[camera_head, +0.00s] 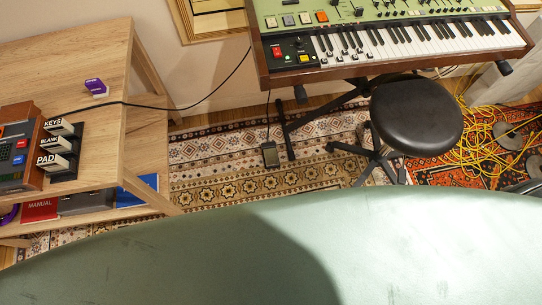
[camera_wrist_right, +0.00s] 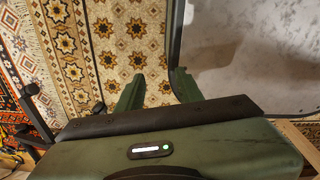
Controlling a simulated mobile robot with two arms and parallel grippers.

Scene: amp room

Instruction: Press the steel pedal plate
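The pedal (camera_head: 270,155) is a small dark-framed unit with a greyish plate. It lies on the patterned rug below the keyboard, just left of a black stand leg, with a thin cable running up from it. My right gripper (camera_wrist_right: 158,74) shows in the right wrist view with its two green fingers apart and nothing between them but rug behind. I cannot make out the pedal in that view. Neither gripper shows in the head view.
A green keyboard (camera_head: 400,32) on a black stand is at the back, with a round black stool (camera_head: 416,114) in front. A wooden table (camera_head: 60,65) stands left. Yellow cables (camera_head: 470,155) lie tangled at right. Open rug (camera_head: 225,165) lies left of the pedal.

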